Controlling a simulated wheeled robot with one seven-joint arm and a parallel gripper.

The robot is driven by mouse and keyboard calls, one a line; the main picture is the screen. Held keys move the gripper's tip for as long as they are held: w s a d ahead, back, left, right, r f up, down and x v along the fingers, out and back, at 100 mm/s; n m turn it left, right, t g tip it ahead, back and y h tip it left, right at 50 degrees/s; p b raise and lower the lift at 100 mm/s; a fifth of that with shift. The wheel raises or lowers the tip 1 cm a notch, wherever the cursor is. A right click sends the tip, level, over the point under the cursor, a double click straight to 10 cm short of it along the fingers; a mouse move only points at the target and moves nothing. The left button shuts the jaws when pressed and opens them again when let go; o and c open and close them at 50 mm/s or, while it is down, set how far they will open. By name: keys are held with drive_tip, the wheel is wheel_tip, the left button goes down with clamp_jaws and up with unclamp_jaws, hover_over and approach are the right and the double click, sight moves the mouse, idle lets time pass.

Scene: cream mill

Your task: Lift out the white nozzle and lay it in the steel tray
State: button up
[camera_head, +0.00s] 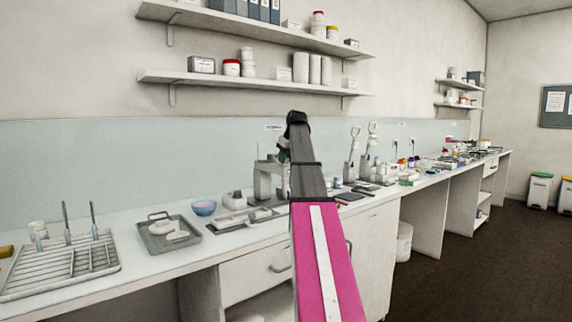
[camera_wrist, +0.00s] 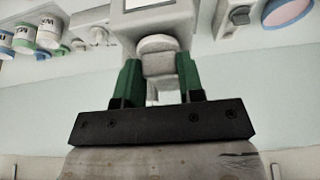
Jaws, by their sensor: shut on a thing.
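The white nozzle (camera_wrist: 158,64) is a pale, stubby piece between the green fingers of my gripper (camera_wrist: 158,76) in the wrist view. My gripper is shut on it. The nozzle is right against the pale machine body (camera_wrist: 156,22); I cannot tell whether it is still seated there. In the head view the machine (camera_head: 263,180) stands on the counter, and my arm hides the nozzle and most of my gripper.
A wire rack (camera_head: 62,270) with upright pegs stands at far left. A blue bowl (camera_head: 204,208) and a dark flat tray (camera_head: 217,231) with a white block lie between the steel tray and the machine. Tools in holders (camera_head: 349,170) stand right of my arm. Shelves (camera_head: 250,82) hang above.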

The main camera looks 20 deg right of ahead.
sight(287, 164)
wheel_tip(287, 164, up, 17)
idle(1.3)
drive_tip(key=shift+s, duration=0.15)
